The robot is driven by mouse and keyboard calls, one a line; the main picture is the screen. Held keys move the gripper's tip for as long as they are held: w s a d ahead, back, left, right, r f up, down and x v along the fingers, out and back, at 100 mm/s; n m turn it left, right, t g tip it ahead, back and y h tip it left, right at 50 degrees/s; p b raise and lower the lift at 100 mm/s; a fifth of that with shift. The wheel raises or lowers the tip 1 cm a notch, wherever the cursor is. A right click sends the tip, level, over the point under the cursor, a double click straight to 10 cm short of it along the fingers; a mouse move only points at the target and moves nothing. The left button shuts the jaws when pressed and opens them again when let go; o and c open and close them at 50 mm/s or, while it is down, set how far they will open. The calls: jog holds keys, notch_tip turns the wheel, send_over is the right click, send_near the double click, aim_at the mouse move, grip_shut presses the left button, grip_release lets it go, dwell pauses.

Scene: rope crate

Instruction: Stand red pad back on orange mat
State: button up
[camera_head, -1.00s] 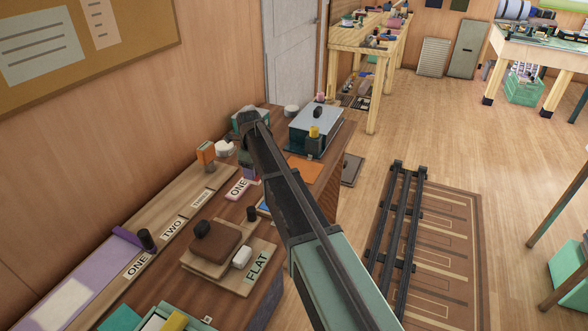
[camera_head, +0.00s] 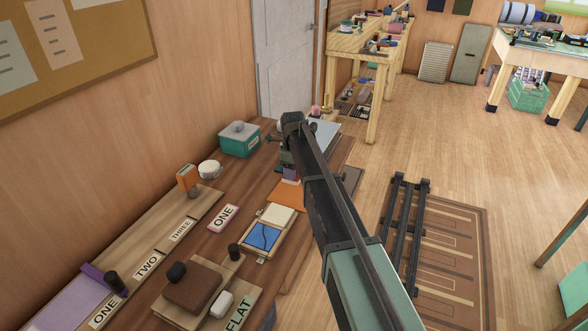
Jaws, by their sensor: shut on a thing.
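My gripper (camera_head: 291,157) is over the far part of the long brown bench, largely hidden behind my own arm. It is shut on a small purplish block (camera_head: 290,174), of which only a part shows. The orange mat (camera_head: 287,196) lies directly below and in front of it, partly covered by my arm. I cannot tell whether the block touches the mat. No clearly red pad is in view; a brown-red block (camera_head: 191,291) with a dark knob sits on the board marked FLAT (camera_head: 238,315).
A teal box (camera_head: 239,140), a white cup (camera_head: 209,170) and an orange block (camera_head: 187,177) stand at the back left. A blue-and-cream tray (camera_head: 266,232) lies just nearer than the mat. A grey-lidded box (camera_head: 323,133) stands behind my arm.

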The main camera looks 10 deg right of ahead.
jog(key=shift+f+b, duration=2.7)
jog(key=shift+f, duration=0.2)
jog(key=shift+f+b, duration=0.6)
jog(key=o, duration=0.9)
jog(key=shift+r, duration=0.1)
notch_tip(320, 180, up, 11)
jog(key=p, duration=1.1)
